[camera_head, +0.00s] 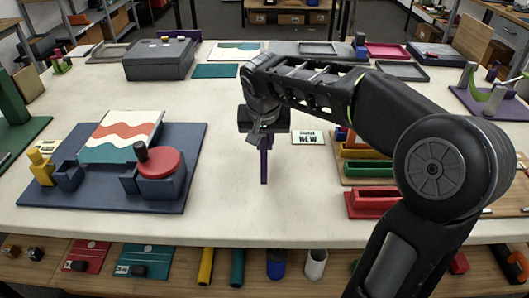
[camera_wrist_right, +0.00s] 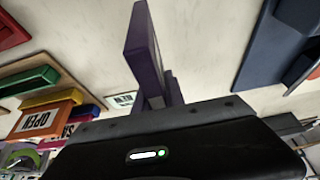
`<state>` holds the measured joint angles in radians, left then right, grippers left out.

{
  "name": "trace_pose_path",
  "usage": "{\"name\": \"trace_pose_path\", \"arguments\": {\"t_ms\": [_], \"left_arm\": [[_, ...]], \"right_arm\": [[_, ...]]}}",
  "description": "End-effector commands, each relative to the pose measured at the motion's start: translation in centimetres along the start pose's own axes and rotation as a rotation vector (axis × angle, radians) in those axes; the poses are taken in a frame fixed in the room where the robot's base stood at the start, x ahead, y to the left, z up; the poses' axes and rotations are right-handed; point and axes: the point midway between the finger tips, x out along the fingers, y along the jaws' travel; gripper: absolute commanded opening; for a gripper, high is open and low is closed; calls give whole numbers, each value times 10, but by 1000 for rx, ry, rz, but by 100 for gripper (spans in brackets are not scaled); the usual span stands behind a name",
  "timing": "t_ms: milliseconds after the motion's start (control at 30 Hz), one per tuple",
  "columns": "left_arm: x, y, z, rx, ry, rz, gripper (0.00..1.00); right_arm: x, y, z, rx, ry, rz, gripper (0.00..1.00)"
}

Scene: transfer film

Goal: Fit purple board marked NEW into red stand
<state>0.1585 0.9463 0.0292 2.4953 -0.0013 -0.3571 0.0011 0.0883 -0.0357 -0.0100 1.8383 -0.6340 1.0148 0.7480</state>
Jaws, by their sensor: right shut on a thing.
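A purple board (camera_head: 264,168) hangs upright and edge-on from my right gripper (camera_head: 265,138), above the middle of the table. The right gripper is shut on it. The board also shows close up in the right wrist view (camera_wrist_right: 143,45); its face is mostly turned away, so I cannot read its marking. The red stand (camera_head: 372,204), a low slotted block, is at the front of the row of coloured stands, right of the board and apart from it. It appears at the left of the wrist view (camera_wrist_right: 12,32). My left gripper is not in view.
A card reading NEW (camera_head: 308,138) lies on the table behind the board. Green (camera_head: 368,169) and yellow (camera_head: 364,152) stands are behind the red one. A blue base (camera_head: 190,190) with blocks and a striped panel is at left. The front middle is clear.

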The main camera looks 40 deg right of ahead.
Motion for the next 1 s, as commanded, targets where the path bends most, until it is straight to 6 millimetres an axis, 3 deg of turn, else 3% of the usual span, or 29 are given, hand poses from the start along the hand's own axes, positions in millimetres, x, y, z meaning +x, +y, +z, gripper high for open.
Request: {"name": "trace_pose_path", "arguments": {"t_ms": [333,733,767,1000], "left_arm": [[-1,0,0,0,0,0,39],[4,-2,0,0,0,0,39],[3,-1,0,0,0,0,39],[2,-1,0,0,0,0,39]], "right_arm": [[33,0,14,0,-1,0,0],[38,0,16,0,1,-1,0],[37,0,16,0,0,-1,16],[36,0,15,0,0,-1,36]]}}
